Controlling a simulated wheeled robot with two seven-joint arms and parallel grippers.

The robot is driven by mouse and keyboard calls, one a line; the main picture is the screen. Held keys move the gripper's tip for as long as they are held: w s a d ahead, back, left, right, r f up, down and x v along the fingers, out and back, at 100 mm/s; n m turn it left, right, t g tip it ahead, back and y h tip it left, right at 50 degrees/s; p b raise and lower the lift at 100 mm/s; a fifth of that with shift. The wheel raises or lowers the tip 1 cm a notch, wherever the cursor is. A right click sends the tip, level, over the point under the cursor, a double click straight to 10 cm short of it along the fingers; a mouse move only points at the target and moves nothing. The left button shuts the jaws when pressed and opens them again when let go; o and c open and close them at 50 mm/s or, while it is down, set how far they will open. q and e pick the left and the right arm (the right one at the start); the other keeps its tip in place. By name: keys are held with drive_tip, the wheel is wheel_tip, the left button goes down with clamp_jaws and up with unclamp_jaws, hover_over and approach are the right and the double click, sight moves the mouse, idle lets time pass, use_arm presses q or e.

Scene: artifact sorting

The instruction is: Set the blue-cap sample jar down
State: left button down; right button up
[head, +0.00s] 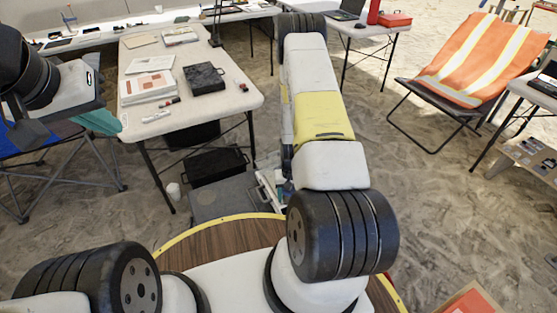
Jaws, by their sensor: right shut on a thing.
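My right arm reaches up the middle of the head view and folds back beneath itself. Light parts that look like my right gripper (268,187) show just left of it, above the grey case on the floor, mostly hidden by the arm. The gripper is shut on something. A small bluish patch (287,187) there may be the blue-cap sample jar, but its shape is hidden. My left arm's end is at the left edge; the dark part there may be my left gripper (24,132), whose fingers I cannot make out.
A white folding table (218,105) holds papers, a black box (205,78) and markers. A black bin (215,167) and a grey case (225,202) lie on the floor. An orange-draped chair (475,60) stands at right. Open sandy floor lies between.

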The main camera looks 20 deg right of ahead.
drive_tip(key=shift+d+f, duration=0.15)
drive_tip(key=shift+f, duration=0.4)
drive_tip(key=w+d, duration=0.2)
drive_tip(key=w, duration=0.2)
drive_tip(key=w+d+f, duration=0.1)
drive_tip(key=w, duration=0.4)
drive_tip(key=w+d, duration=0.2)
drive_tip(key=w, duration=0.3)
drive_tip(key=shift+w+d+f, duration=0.15)
drive_tip(key=shift+d+f, duration=0.1)
drive_tip(key=shift+d, duration=0.1)
drive_tip(key=shift+f, duration=1.75)
drive_tip(key=o, duration=1.5)
drive_tip(key=shift+f, duration=0.15)
drive_tip(key=shift+c, duration=0.2)
